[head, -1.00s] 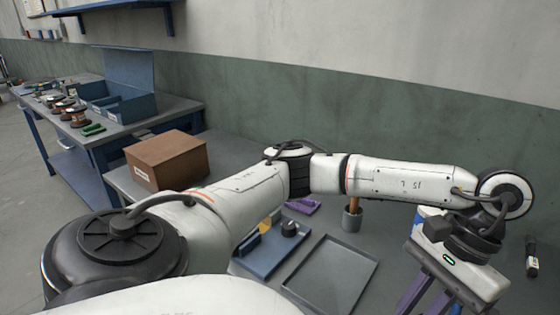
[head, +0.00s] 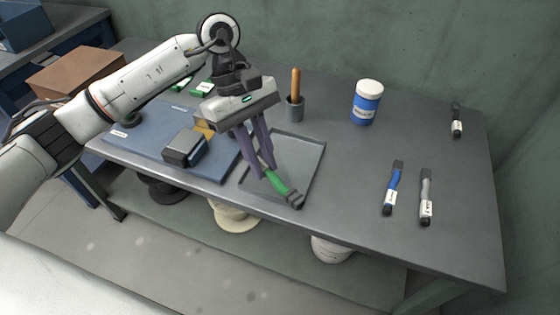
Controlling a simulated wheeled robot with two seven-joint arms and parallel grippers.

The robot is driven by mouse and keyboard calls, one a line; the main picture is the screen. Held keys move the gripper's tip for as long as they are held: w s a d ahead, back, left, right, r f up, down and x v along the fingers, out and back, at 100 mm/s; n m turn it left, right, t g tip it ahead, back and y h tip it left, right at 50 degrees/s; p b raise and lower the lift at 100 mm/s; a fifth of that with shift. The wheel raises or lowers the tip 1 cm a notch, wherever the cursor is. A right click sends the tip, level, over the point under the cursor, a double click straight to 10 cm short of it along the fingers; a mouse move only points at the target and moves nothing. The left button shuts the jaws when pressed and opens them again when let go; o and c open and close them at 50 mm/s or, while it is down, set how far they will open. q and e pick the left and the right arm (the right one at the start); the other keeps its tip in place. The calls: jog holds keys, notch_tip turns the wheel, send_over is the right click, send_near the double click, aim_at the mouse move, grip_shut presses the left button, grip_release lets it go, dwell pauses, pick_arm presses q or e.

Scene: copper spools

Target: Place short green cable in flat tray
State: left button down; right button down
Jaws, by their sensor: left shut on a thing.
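My left gripper (head: 262,172) is in the head view, pointing down over the flat tray. It is shut on the short green cable (head: 278,183). The cable has a dark end (head: 294,199) pointing toward the tray's front edge; its other end is hidden between the fingers. The flat tray (head: 305,150) is grey, shallow and empty apart from the cable over it. I cannot tell whether the cable touches the tray floor. My right gripper is not in view.
A blue board (head: 150,138) with a dark block (head: 184,148) lies left of the tray. Blue (head: 391,188) and grey (head: 426,197) cables lie right, with free table between.

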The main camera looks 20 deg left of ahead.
aim_at(285, 164)
pick_arm(q)
jog(key=w+a+n+t+p, duration=0.1)
jog(key=w+n+t, duration=0.55)
jog(key=n, duration=0.75)
jog(key=shift+n+g+y, duration=0.3)
jog(key=shift+g, duration=0.25)
jog(key=f, duration=0.3)
jog(key=w+f, duration=0.1)
jog(key=f, duration=0.2)
jog(key=w+f, duration=0.1)
jog(key=f, duration=0.2)
jog(key=shift+a+f+p, duration=0.1)
jog(key=shift+f+p, duration=0.25)
jog(key=shift+s+f, duration=0.1)
jog(key=shift+f, duration=0.05)
jog(key=c, duration=1.7)
grip_release()
jog(key=shift+o, duration=0.2)
